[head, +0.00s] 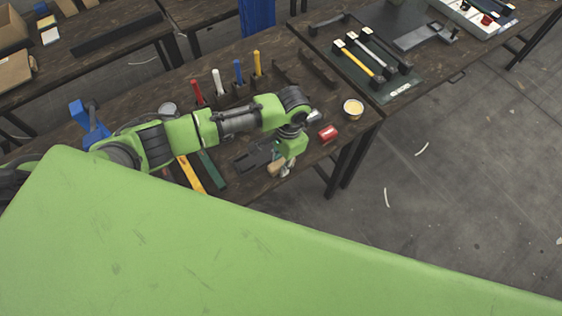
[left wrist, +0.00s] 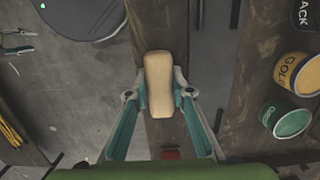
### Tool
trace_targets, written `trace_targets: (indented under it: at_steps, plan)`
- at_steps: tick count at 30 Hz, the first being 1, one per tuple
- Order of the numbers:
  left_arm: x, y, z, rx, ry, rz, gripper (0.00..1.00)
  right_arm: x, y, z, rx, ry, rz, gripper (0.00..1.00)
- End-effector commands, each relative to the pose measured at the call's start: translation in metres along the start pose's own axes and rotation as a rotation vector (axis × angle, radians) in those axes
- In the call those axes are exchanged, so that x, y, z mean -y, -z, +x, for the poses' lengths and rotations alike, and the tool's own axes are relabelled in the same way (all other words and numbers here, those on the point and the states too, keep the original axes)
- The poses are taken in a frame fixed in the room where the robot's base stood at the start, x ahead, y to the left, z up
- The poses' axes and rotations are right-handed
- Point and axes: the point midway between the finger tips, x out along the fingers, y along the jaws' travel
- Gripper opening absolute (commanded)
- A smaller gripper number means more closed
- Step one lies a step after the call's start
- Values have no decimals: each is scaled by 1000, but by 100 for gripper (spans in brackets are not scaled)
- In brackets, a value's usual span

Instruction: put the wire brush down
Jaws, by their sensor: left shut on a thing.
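The wire brush shows as a tan wooden block (left wrist: 158,85) between the fingers of my left gripper (left wrist: 163,98) in the left wrist view. My left gripper is shut on it, with one finger on each long side. In the head view the tan block (head: 276,168) shows at my left gripper (head: 284,170), near the front edge of the dark wooden workbench (head: 228,190). I cannot see its bristles. Whether the brush touches the bench is not clear. My right gripper is not in view.
A black tray-like piece (head: 257,155) lies beside the brush. A red object (head: 328,133) and a yellow-topped tin (head: 353,108) stand to the right. Several coloured handles stand behind my arm. Hammers lie on a dark mat (head: 400,88). Gold (left wrist: 298,72) and green (left wrist: 288,118) cans show in the wrist view.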

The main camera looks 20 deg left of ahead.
Motion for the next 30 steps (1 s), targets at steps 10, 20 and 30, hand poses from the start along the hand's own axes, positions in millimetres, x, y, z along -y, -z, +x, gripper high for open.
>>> trace_targets:
  at_steps: [10, 20, 30]
  plan:
    - [0, 1, 2, -1, 0, 0, 31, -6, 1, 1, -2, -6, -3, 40]
    - [0, 0, 2, 0, 0, 0, 38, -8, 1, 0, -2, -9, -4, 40]
    - [0, 2, -44, -5, 1, 1, 38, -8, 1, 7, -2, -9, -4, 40]
